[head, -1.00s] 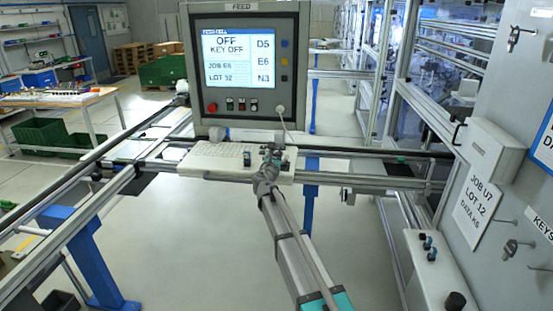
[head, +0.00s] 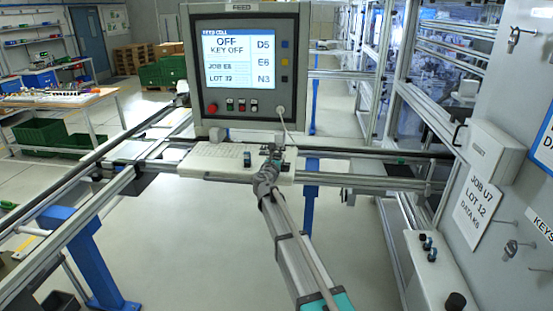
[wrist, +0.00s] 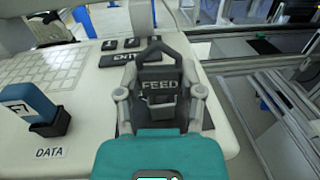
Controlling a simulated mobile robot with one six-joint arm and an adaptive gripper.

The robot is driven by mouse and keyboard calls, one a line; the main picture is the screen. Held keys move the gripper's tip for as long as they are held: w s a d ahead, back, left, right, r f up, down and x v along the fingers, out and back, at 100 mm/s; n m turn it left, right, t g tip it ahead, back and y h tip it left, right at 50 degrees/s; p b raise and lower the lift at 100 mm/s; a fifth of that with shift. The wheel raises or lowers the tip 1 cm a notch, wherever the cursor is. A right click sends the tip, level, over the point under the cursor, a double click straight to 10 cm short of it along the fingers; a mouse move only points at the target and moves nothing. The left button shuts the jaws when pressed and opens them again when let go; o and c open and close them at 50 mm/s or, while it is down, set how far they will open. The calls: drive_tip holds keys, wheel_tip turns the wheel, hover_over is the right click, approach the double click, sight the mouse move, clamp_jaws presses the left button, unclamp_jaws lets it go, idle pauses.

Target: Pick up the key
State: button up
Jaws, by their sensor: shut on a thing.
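My gripper (wrist: 158,85) is low over the right part of the white console (head: 215,160), below the screen. In the wrist view its fingers are drawn together on a small dark thing, seemingly the key, mostly hidden between them. The white word FEED shows on a dark surface between the fingers. In the head view my gripper (head: 273,158) is small, and what it holds cannot be made out there. Another key (head: 512,248) hangs on a peg of the grey cabinet at the right, below an empty peg.
A blue plug (wrist: 32,105) stands on the console left of my gripper, by the word DATA. The screen (head: 240,60) behind reads OFF, KEY OFF. Metal rails (head: 360,153) run beside the console. A control box (head: 432,270) stands at the lower right.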

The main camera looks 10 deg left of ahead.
drive_tip(key=shift+r, duration=0.1)
wheel_tip(320, 180, up, 3)
drive_tip(key=p, duration=0.3)
drive_tip(key=shift+r, duration=0.2)
drive_tip(key=s+d+r+p, duration=0.4)
drive_tip(key=s+r+p, duration=0.5)
drive_tip(key=s, duration=0.4)
drive_tip(key=shift+s+r+p, duration=0.2)
drive_tip(key=shift+p, duration=0.25)
wheel_tip(320, 180, down, 16)
drive_tip(key=b, duration=1.6)
drive_tip(key=shift+s, duration=0.15)
